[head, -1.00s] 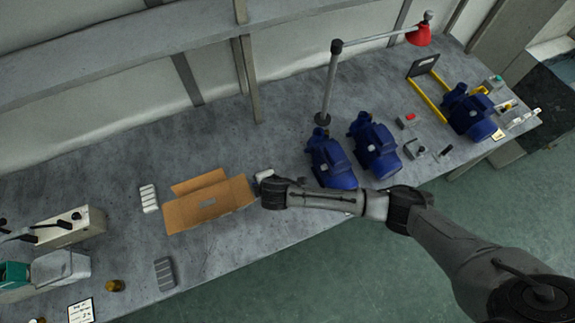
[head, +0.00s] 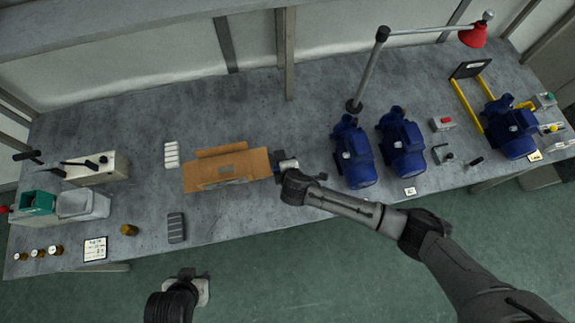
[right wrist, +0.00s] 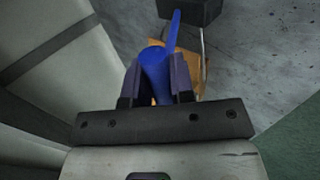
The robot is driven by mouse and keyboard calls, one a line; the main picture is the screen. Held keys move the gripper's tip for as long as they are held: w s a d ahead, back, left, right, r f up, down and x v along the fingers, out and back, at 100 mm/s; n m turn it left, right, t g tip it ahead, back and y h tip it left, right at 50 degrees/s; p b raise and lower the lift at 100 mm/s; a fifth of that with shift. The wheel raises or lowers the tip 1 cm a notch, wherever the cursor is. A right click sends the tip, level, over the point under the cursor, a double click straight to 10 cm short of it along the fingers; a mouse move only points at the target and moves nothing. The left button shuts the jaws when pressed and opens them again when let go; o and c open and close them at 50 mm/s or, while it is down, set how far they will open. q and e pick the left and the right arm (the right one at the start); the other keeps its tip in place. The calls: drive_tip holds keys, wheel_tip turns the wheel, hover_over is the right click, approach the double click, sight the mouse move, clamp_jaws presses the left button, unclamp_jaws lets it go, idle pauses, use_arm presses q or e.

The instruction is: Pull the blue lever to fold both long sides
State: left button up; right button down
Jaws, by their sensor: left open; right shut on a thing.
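The cardboard box (head: 228,171) lies on the bench with a long flap (head: 221,150) showing at its back side. The blue lever (right wrist: 154,72) is between the fingers of my right gripper (right wrist: 159,84) in the right wrist view. The gripper is shut on it. A thin blue part runs up from it toward a black block (right wrist: 190,11). In the head view my right gripper (head: 279,167) is at the box's right end and hides the lever. My left gripper (head: 197,287) is open and empty, over the floor in front of the bench.
A white ribbed pad (head: 171,154) and a dark ribbed pad (head: 176,228) lie left of the box. Two blue pumps (head: 353,155) (head: 401,146) and a lamp stand (head: 370,72) stand to the right. A machine with a green hopper (head: 38,203) is far left.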

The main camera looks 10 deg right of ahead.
drive_tip(key=c, duration=1.2)
unclamp_jaws()
drive_tip(key=shift+s+d+f, duration=0.1)
drive_tip(key=shift+f, duration=0.1)
drive_tip(key=shift+o, duration=1.1)
drive_tip(key=shift+r, duration=0.1)
drive_tip(key=shift+r, duration=0.1)
drive_tip(key=v, duration=1.3)
drive_tip(key=shift+s+r, duration=0.15)
drive_tip(key=shift+s, duration=0.1)
